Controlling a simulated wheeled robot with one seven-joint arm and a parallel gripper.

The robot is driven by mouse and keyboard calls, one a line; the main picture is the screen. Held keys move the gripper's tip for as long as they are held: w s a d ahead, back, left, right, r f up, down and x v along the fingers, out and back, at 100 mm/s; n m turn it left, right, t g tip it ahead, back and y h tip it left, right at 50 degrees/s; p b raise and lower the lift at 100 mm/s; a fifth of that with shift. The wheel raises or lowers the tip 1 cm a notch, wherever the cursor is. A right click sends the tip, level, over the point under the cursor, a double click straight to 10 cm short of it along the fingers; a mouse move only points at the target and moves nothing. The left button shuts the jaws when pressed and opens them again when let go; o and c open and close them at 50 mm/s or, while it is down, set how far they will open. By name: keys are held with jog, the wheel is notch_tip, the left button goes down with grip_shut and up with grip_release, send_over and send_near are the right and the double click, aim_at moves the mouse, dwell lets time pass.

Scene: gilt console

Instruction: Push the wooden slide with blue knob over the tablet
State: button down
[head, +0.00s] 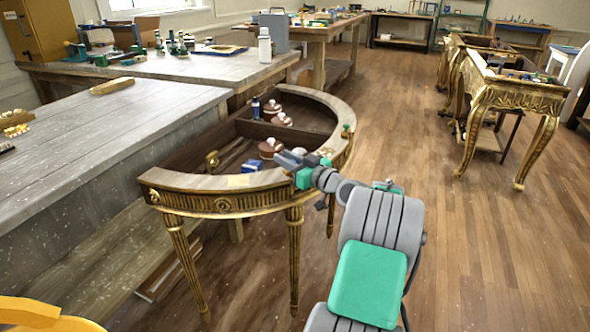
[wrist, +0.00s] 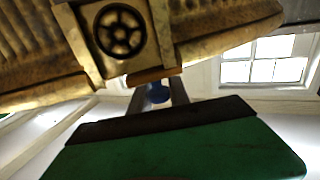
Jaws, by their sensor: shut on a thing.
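The blue knob (wrist: 158,93) shows in the wrist view between the two grey fingers of my gripper (wrist: 158,92), which is shut on it. The wooden slide (wrist: 153,76) is a narrow reddish-brown strip just above the knob, below the gilt frieze. The tablet (wrist: 120,30) is a square gilt block with a dark round rosette, above and slightly left of the slide in the wrist view. In the head view my gripper (head: 290,158) is at the console's curved rim; its fingers hide the knob and slide there.
The half-round gilt console (head: 190,181) has an open top holding brown-and-white pots (head: 271,147) and a blue bottle (head: 255,108). A grey workbench (head: 120,125) stands close at left. Wooden floor (head: 470,250) is clear at right, before another gilt table (head: 510,98).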

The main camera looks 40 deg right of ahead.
jog(key=shift+d, duration=0.1)
jog(key=c, duration=1.3)
grip_release()
jog(key=shift+d, duration=0.1)
jog(key=shift+o, duration=0.2)
jog(key=shift+s, duration=0.15)
jog(key=s, duration=0.7)
jog(key=shift+s+d, duration=0.25)
jog(key=shift+d, duration=0.15)
